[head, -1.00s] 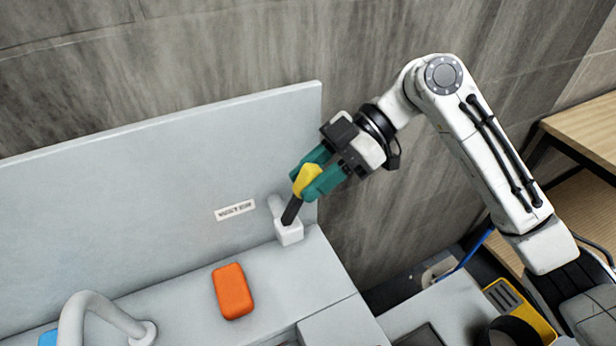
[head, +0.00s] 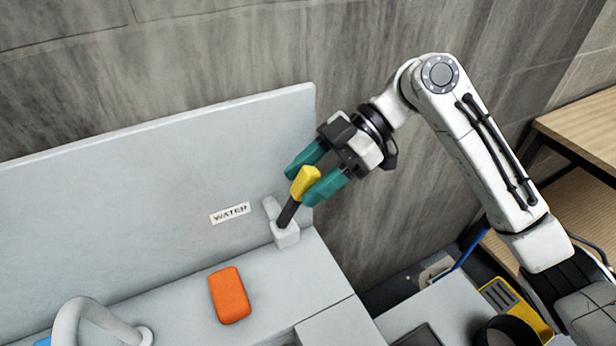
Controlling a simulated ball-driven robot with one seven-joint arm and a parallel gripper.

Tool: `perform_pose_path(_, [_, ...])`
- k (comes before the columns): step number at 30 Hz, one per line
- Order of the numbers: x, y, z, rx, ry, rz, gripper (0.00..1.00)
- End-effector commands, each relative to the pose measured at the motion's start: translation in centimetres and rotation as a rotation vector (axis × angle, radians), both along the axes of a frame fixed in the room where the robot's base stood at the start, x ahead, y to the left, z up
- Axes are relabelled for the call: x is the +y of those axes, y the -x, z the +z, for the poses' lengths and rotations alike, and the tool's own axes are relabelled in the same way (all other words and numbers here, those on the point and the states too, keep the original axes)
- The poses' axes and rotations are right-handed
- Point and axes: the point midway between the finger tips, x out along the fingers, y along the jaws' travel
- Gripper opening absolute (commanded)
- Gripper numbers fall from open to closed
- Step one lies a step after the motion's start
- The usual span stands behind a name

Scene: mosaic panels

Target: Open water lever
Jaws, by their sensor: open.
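The water lever (head: 291,211) has a black shaft and a yellow handle (head: 305,182). It rises from a white block (head: 285,234) on the counter, tilted up and to the right. A label reading "WATER" (head: 230,213) is on the grey back panel to its left. My gripper (head: 305,185) is open, with its two teal fingers on either side of the yellow handle. The fingers look apart from the handle, though I cannot tell whether one touches it.
An orange block (head: 229,296) lies on the counter (head: 265,275). A white curved faucet (head: 95,310) stands at the lower left. The back panel (head: 130,180) rises behind the lever. A wooden shelf (head: 585,130) is at the right.

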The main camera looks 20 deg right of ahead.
Motion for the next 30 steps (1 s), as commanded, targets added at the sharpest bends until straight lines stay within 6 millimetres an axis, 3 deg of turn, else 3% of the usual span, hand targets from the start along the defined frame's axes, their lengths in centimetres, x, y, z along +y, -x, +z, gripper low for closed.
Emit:
perform_pose_path(16, [-7.5,-1.6,4.8,0.0,0.001,-0.004,0.55])
perform_pose_path(30, [-8.6,-1.7,5.6,0.0,0.0,-0.001,0.55])
